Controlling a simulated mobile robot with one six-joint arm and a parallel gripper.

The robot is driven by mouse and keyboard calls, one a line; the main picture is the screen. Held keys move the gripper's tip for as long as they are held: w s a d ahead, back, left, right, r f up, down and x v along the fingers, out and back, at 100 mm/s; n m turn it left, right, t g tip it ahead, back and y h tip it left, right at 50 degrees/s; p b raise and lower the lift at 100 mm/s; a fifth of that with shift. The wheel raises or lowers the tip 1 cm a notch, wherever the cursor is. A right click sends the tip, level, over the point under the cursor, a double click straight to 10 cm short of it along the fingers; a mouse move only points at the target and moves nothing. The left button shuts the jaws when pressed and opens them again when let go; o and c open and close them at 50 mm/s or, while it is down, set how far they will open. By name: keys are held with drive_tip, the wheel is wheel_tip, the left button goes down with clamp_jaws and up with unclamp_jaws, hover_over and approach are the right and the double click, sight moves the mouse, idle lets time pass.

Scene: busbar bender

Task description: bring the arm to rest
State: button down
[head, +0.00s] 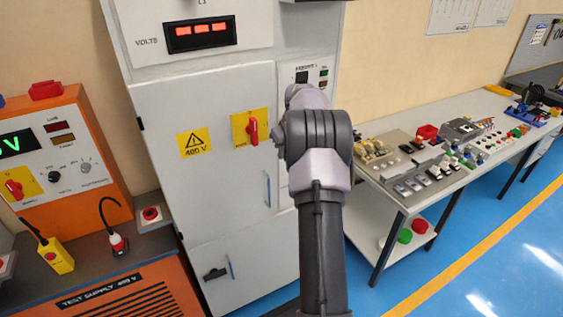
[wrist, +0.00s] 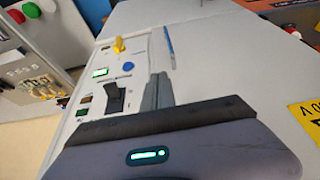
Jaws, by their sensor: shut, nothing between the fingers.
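My arm (head: 322,240) rises from the bottom of the head view, in front of the grey cabinet (head: 215,90). Its wrist end covers part of the cabinet's right-hand panel, and the fingers are hidden there. In the wrist view my gripper (wrist: 158,80) shows its dark body at the bottom and its grey fingers together, with nothing between them. The fingers point toward the cabinet front, near a black switch (wrist: 115,97), a blue button (wrist: 128,66) and a yellow knob (wrist: 119,45). I cannot tell whether they touch the panel.
A red rotary switch (head: 253,130) protrudes from the cabinet door. A table (head: 400,205) full of parts stands at right.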

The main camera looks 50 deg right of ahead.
drive_tip(key=a+r+b, duration=0.2)
drive_tip(key=a+b, duration=0.2)
drive_tip(key=a, duration=0.5)
drive_tip(key=a+r+t+y+b, duration=0.1)
drive_tip(key=a+r+b, duration=0.15)
drive_tip(key=a, duration=0.75)
drive_tip(key=a+r+b, duration=0.1)
drive_tip(key=a+b, duration=0.4)
drive_tip(key=a, duration=0.4)
drive_tip(key=s+a+f+y+b, duration=0.1)
drive_tip(key=s+a+f+b, duration=0.15)
drive_tip(key=s+a, duration=0.4)
drive_tip(key=s+a+f+b, duration=0.1)
drive_tip(key=s+a+b, duration=0.2)
drive_tip(key=s+a, duration=0.35)
drive_tip(key=s+a+f+y+b, duration=0.1)
drive_tip(key=s+a+f+b, duration=0.4)
drive_tip(key=s+a+f, duration=0.5)
drive_tip(key=shift+s+a+f+t, duration=0.2)
drive_tip(key=shift+s+a+t, duration=0.15)
drive_tip(key=shift+s, duration=0.45)
